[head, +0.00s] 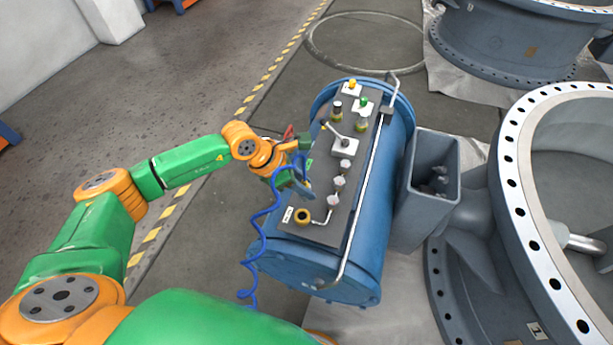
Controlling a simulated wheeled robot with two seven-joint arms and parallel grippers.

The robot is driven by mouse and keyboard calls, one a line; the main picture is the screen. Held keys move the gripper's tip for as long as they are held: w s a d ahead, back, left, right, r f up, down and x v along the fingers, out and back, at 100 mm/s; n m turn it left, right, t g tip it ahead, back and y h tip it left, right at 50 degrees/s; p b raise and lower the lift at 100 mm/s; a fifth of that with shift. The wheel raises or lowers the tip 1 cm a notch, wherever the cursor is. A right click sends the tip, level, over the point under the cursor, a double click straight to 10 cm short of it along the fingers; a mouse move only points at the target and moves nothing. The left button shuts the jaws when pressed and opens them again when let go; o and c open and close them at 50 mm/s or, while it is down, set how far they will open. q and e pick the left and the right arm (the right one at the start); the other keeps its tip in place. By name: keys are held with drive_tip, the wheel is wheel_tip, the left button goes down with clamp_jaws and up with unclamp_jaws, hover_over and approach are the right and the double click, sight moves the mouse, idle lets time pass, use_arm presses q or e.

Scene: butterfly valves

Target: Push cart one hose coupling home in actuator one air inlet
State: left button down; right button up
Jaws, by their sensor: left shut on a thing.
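The blue cylindrical actuator (392,165) lies in the middle of the head view, with a grey panel (322,222) along its top. A round brass-coloured port (303,215), which looks like the air inlet, sits at the panel's near end beside a small white tag. My left gripper (301,168) is at the panel's left edge, above and apart from this port in the picture. It is shut on the end of the blue coiled hose (264,213), which hangs down the actuator's left side. The coupling itself is mostly hidden by the fingers. My right gripper is out of view.
A lever (338,134), gauges and knobs stand on the panel. A metal rail (370,185) runs along its right side. A grey open box (430,190) and large flanged valve bodies (545,215) stand to the right. The floor to the left is clear.

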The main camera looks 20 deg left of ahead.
use_arm(q)
drive_tip(key=shift+s+a+f+b, duration=0.35)
drive_tip(key=shift+f+b, duration=0.05)
drive_tip(key=shift+b, duration=0.05)
wheel_tip(320, 180, down, 6)
drive_tip(key=b, duration=0.5)
drive_tip(key=shift+f, duration=0.15)
drive_tip(key=shift+f+b, duration=0.15)
drive_tip(key=shift+b, duration=0.3)
idle(0.8)
drive_tip(key=shift+f, duration=0.1)
drive_tip(key=shift+f+b, duration=0.25)
drive_tip(key=shift+b, duration=0.1)
idle(0.3)
drive_tip(key=shift+f+b, duration=0.35)
